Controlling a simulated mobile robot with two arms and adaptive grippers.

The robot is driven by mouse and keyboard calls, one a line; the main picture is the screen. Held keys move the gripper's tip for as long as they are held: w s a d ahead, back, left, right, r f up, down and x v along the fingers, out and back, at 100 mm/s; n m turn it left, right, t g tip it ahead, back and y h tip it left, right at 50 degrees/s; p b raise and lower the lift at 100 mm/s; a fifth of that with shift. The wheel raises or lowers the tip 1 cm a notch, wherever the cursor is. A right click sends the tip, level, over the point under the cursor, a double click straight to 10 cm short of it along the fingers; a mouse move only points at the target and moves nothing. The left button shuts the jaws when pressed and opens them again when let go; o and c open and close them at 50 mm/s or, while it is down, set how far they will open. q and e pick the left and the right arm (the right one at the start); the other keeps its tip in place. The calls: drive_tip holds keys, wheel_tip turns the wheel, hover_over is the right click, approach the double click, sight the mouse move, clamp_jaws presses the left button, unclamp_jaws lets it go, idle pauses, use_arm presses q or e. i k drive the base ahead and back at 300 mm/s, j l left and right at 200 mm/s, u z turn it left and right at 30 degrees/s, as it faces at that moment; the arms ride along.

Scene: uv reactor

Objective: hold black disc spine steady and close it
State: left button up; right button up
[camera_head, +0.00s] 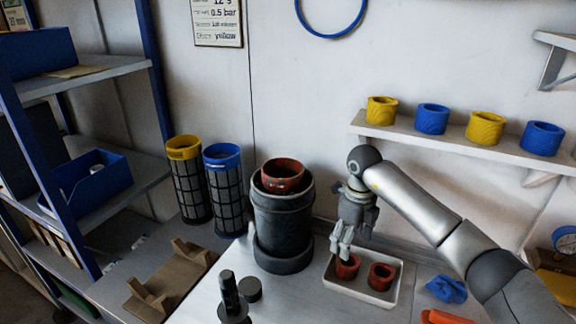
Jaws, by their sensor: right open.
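A black disc spine (230,295) stands upright on the work surface at the bottom, left of centre, with a wider round base. A small dark round cap (250,290) lies beside it to the right. My right gripper (343,252) is open and points down over a white tray, at the left of two red cups (347,266); I cannot tell whether it touches that cup. It is well to the right of the spine. My left gripper is not in view.
A dark cylindrical housing (283,225) with a red ring on top stands between the spine and the white tray (372,296). Yellow-topped (187,180) and blue-topped (224,180) mesh cartridges stand behind. A wooden cradle (170,281) is left. A blue glove (446,289) lies right.

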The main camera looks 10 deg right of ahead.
sight(233, 308)
drive_tip(key=k+j, duration=0.3)
drive_tip(key=k, duration=0.15)
drive_tip(key=k+j, duration=0.65)
drive_tip(key=k, duration=0.25)
